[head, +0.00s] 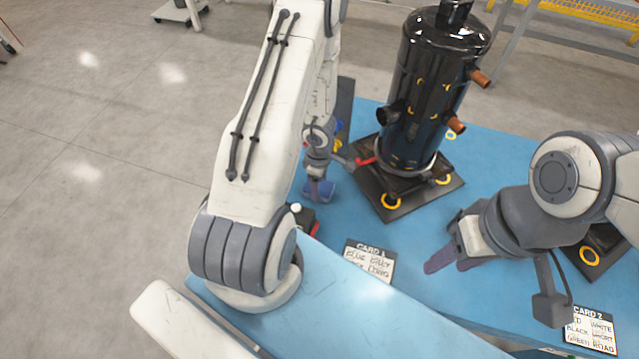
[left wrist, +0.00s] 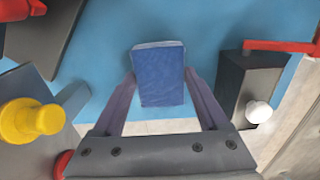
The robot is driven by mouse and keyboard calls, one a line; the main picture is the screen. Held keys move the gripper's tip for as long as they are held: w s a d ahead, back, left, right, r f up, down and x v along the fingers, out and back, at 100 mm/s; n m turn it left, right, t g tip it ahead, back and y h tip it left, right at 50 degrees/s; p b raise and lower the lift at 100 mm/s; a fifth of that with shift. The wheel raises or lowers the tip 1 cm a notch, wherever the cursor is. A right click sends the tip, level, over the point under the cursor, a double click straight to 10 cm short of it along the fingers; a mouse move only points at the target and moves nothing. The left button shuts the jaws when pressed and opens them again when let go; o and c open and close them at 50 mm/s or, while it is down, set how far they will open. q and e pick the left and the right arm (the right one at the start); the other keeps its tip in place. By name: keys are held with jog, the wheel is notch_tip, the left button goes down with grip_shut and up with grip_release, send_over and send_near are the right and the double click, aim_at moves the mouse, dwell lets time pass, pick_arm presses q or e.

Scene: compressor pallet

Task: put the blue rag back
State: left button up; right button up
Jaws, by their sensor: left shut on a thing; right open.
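The blue rag (left wrist: 160,75) shows as a small blue block between the two fingers of my left gripper (left wrist: 163,88) in the left wrist view. The fingers touch it on both sides, and the gripper is shut on it. In the head view the left gripper (head: 319,184) is over the blue table, left of the black compressor, with a bit of the blue rag (head: 325,192) showing beside it. I cannot tell whether the rag touches the table. My right gripper (head: 440,265) is open and empty over the right part of the table.
The black compressor (head: 432,85) stands on a dark base plate (head: 425,207) with yellow rings. Card 1 (head: 368,267) and card 2 (head: 590,330) lie near the front. A black box (left wrist: 245,85) with a white knob and a yellow knob (left wrist: 32,118) flank the left gripper.

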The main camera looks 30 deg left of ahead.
pick_arm(q)
jog(key=shift+f+b, duration=0.35)
jog(key=shift+f, duration=0.2)
jog(key=o, duration=1.2)
notch_tip(320, 180, up, 11)
jog(key=p, duration=1)
jog(key=shift+f, duration=0.2)
